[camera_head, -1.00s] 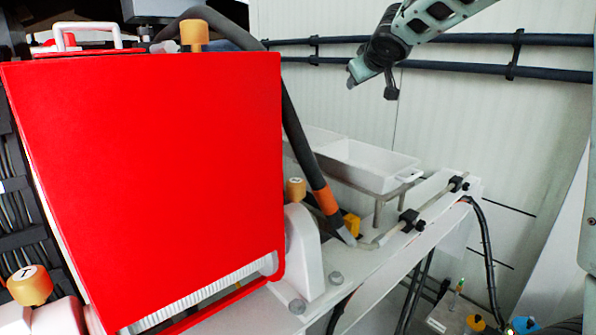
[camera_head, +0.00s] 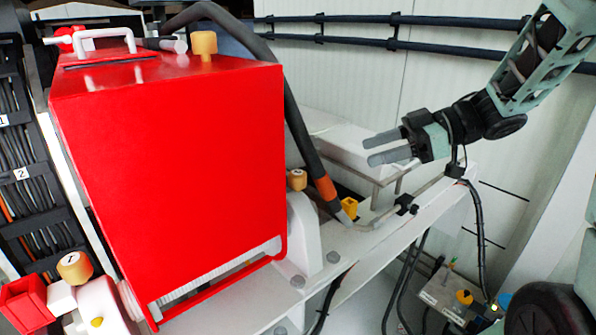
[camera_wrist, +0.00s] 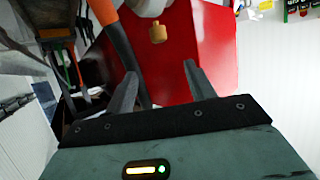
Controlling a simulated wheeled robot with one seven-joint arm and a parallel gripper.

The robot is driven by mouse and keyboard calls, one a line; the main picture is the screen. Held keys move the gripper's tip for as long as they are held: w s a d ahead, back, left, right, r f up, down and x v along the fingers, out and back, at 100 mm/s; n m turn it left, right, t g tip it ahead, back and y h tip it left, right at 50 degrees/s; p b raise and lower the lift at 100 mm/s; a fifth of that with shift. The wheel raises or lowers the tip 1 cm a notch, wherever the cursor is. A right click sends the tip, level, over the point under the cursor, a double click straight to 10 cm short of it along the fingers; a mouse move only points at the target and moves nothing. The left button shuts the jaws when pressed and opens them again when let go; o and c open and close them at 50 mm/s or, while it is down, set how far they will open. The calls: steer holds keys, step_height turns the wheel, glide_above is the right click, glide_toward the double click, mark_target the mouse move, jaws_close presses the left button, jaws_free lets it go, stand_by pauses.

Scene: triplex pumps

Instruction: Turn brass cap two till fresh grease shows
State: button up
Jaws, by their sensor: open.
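Several brass caps show in the head view. One (camera_head: 75,267), at lower left, has a mark on its face that I cannot read now. Another (camera_head: 204,44) stands upright on top of the red housing (camera_head: 180,170). A third (camera_head: 297,180) sits on the white end casting right of the housing. I cannot read a number two on any cap, nor see grease. My gripper (camera_head: 368,151) is open and empty, pointing left, right of the third cap and apart from it. In the wrist view, a brass cap (camera_wrist: 157,33) shows beyond the open fingers (camera_wrist: 158,82).
A dark hose (camera_head: 304,130) with an orange band arches beside the housing; it also shows near the left finger in the wrist view (camera_wrist: 132,40). A white tray (camera_head: 348,150) lies behind my gripper. A rod with black clamps (camera_head: 405,204) runs along the white beam.

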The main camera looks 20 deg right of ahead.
mark_target(303, 173)
steer(key=p+x, duration=0.2)
steer(key=x, duration=1.4)
steer(key=shift+w+a+f+p, duration=0.15)
steer(key=shift+w+f+p, duration=0.05)
steer(key=shift+f+p, duration=0.1)
steer(key=c, duration=1)
